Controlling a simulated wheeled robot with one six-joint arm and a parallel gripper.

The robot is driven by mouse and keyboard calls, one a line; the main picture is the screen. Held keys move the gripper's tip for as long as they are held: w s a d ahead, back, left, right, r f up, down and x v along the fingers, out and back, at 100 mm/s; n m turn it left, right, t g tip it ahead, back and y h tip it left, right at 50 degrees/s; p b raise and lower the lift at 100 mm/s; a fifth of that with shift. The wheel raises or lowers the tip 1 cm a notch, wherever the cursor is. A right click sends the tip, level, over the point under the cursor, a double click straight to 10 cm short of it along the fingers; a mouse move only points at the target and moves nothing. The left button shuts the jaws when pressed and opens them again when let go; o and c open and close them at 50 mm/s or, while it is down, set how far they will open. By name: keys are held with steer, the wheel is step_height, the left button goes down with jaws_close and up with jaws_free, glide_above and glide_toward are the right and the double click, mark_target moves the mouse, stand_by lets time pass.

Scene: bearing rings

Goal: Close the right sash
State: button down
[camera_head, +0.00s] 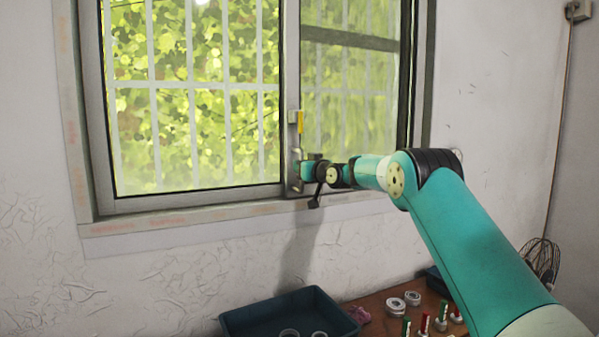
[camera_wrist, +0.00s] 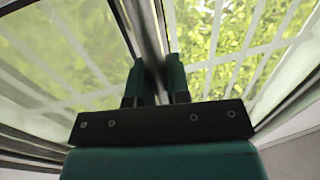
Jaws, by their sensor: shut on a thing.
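The window has a left pane (camera_head: 190,100) and a right sash (camera_head: 350,100) in a grey metal frame. The right sash's upright stile (camera_head: 293,80) stands at the middle of the window and carries a pale handle (camera_head: 296,157) low down. My gripper (camera_head: 304,171) is at this handle, shut on it, with the arm reaching in from the right. In the wrist view the two green fingers (camera_wrist: 155,78) stand close together against the dark stile (camera_wrist: 146,35). The grip itself is mostly hidden by the fingers and the gripper body.
The sill (camera_head: 180,220) runs below. A dark blue tray (camera_head: 265,318) and a wooden bench (camera_head: 375,305) with rings (camera_head: 397,306) and small coloured items lie underneath. The wall at left is clear.

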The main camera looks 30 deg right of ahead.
steer(key=shift+d, duration=0.3)
steer(key=c, duration=1.1)
jaws_free()
steer(key=shift+d, duration=0.15)
steer(key=shift+a, duration=0.2)
steer(key=s+d+b, duration=0.2)
steer(key=s+b, duration=0.7)
steer(key=s, duration=0.8)
steer(key=shift+s+d, duration=0.15)
steer(key=shift+d, duration=0.2)
